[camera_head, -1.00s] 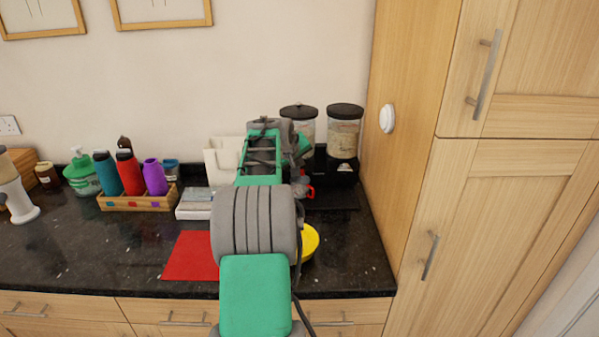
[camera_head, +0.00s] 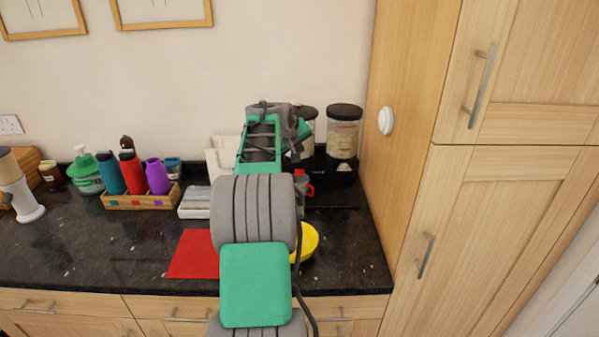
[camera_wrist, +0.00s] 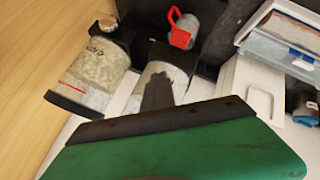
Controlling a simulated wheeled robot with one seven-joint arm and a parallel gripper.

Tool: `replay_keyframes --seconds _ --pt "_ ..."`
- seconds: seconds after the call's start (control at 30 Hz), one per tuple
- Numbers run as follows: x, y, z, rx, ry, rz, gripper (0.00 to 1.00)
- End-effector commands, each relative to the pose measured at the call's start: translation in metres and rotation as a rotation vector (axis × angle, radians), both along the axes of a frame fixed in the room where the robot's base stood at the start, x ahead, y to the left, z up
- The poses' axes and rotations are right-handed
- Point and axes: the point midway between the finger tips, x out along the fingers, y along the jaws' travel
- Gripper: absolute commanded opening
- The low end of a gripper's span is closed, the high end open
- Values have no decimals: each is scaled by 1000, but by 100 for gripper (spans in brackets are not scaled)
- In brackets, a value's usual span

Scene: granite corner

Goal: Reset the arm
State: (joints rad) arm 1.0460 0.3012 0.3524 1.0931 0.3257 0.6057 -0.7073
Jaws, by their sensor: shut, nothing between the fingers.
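My green and grey arm rises through the middle of the head view and reaches over the counter toward the jars. My gripper (camera_wrist: 157,92) shows in the wrist view as a dark finger shape beyond the green wrist body. It is shut and empty. It overlaps a clear, filled jar (camera_wrist: 178,78) in that picture, and I cannot tell the gap between them. In the head view the gripper is hidden behind the arm.
Two dark-lidded jars, the right one clearest (camera_head: 343,135), stand at the back beside the tall cabinet (camera_head: 412,130). A red mat (camera_head: 190,255), a yellow round thing (camera_head: 308,240) and a wooden bottle tray (camera_head: 140,202) lie on the dark counter (camera_head: 110,250). The front-left counter is clear.

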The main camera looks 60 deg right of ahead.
Motion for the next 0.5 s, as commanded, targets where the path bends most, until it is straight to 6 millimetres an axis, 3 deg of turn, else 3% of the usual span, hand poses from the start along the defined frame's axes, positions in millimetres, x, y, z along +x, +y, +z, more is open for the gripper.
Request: replay_keyframes --seconds 0.23,0.3,0.37,0.47,0.5 --pt "1 1 0 0 0 2 0" --pt "9 9 2 5 -6 14 0" --pt "25 26 5 18 -17 39 0" --pt "67 81 12 58 -45 110 0" --pt "86 111 14 82 -58 147 0"
